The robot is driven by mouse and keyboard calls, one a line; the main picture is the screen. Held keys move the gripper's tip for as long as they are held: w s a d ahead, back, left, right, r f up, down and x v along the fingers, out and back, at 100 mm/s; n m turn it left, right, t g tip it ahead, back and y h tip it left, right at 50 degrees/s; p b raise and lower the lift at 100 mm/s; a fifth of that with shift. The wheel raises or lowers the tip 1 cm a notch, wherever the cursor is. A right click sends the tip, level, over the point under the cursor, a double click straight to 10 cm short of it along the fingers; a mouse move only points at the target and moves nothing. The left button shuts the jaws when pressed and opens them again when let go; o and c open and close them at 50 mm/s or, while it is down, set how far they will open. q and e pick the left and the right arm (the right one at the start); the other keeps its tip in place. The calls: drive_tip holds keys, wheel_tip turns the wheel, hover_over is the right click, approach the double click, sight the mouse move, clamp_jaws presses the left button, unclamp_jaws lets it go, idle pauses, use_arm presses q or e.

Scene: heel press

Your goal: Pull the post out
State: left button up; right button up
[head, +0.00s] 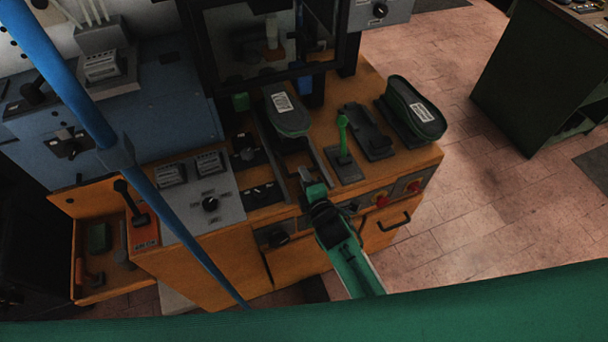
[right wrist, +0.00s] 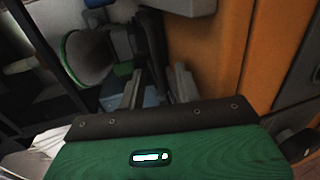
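My right gripper (head: 307,180) reaches in from the bottom of the head view, over the front edge of the orange press bench (head: 240,255). In the right wrist view its two fingers (right wrist: 160,90) stand apart, and I see nothing held between them. A dark shoe-shaped piece (head: 287,112) with a green rim and white label sits beyond the fingertips, between dark rails; its rounded end (right wrist: 88,58) shows in the right wrist view. I cannot tell for certain which part is the post. My left gripper is not in view.
A green-handled lever (head: 342,132) stands right of the gripper, with a second shoe-shaped piece (head: 416,106) farther right. A blue pole (head: 70,85) crosses the view. Floor (head: 480,210) is clear at right.

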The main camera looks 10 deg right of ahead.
drive_tip(key=shift+w+a+f, duration=0.1)
drive_tip(key=shift+w+a, duration=0.05)
drive_tip(key=shift+w, duration=0.35)
clamp_jaws()
drive_tip(key=shift+s, duration=0.1)
